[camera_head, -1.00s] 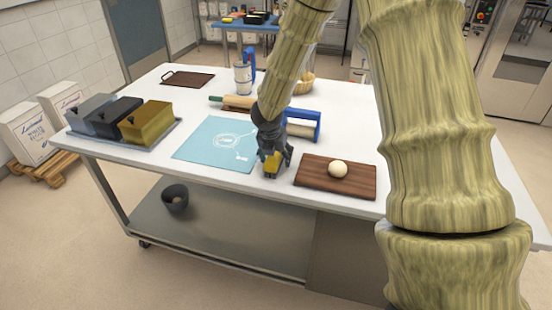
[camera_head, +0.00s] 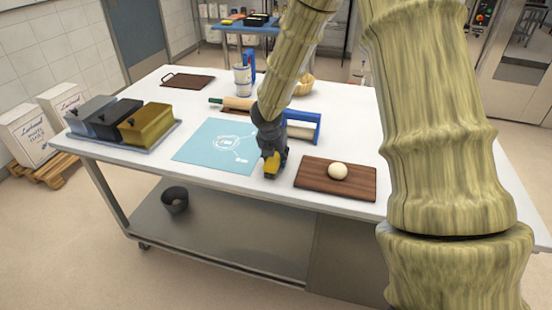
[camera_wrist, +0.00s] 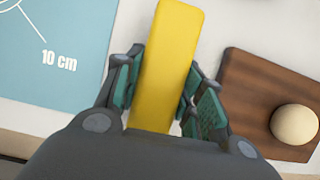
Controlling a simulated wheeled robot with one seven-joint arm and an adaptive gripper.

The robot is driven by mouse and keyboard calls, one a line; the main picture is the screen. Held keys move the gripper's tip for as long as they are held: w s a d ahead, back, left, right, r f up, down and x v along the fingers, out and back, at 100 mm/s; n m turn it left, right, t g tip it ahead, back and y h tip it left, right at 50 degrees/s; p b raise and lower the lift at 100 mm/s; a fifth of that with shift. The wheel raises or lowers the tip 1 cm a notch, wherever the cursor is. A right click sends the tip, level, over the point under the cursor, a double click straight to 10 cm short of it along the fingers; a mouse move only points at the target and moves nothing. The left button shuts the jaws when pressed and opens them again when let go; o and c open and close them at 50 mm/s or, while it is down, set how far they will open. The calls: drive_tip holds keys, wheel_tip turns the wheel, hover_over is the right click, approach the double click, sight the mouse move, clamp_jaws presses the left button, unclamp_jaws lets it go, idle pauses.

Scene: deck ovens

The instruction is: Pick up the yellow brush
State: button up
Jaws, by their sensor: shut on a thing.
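The yellow brush (camera_wrist: 168,62) lies between the fingers of my gripper (camera_wrist: 160,90) in the wrist view, with its long yellow part pointing away. My gripper is shut on it, with a green-padded finger on each side. In the head view the yellow brush (camera_head: 271,164) shows as a small yellow patch at the fingertips of my gripper (camera_head: 273,160). It is over the white table's front part, between the blue mat and the wooden board. I cannot tell whether the brush touches the table. The far side of the brush is hidden by the gripper in the head view.
A blue mat (camera_head: 205,147) lies left of my gripper. A wooden board (camera_head: 312,182) with a dough ball (camera_head: 337,171) lies right. A rolling pin (camera_head: 238,103) and a blue-handled tool (camera_head: 305,120) lie behind. Loaf tins (camera_head: 118,118) stand at the left.

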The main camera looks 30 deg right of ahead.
drive_tip(key=shift+r, duration=0.55)
wheel_tip(320, 180, up, 2)
drive_tip(key=s+a+b, duration=0.2)
drive_tip(key=s+a, duration=0.2)
drive_tip(key=s, duration=0.3)
drive_tip(key=s+a+r+b, duration=0.1)
drive_tip(key=s+a, duration=0.2)
drive_tip(key=s, duration=0.4)
drive_tip(key=shift+a+r+b, duration=0.15)
drive_tip(key=shift+a+b, duration=0.2)
drive_tip(key=shift+b, duration=0.05)
